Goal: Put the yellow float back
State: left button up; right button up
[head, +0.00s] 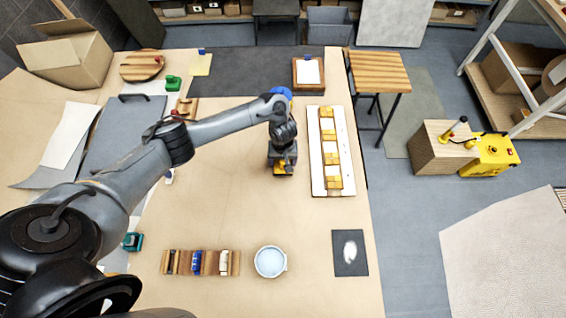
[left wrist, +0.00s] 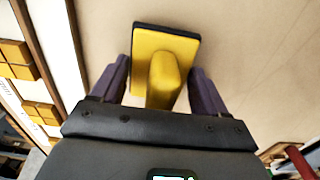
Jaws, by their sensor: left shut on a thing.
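The yellow float (left wrist: 165,70) has a flat yellow back, a dark edge and a raised yellow handle. In the left wrist view my left gripper (left wrist: 160,85) has its two dark purple fingers shut on either side of that handle. In the head view my left gripper (head: 281,165) points down over the bare middle of the table, left of the white mosaic board. Only a little yellow of the float (head: 281,170) shows below it; whether it touches the table I cannot tell. My right gripper is not in view.
The white board (head: 317,188) carries several yellow tile blocks. A wooden rack (head: 234,262) with dark, blue and cream tools lies at the front. A bowl (head: 270,262) and a dark square with white powder (head: 350,265) are right of it. Bare table lies between.

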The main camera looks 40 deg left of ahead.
pick_arm(q)
jog(key=shift+f, duration=0.85)
jog(key=shift+f, duration=0.15)
jog(key=o, duration=0.9)
jog(key=shift+o, duration=0.2)
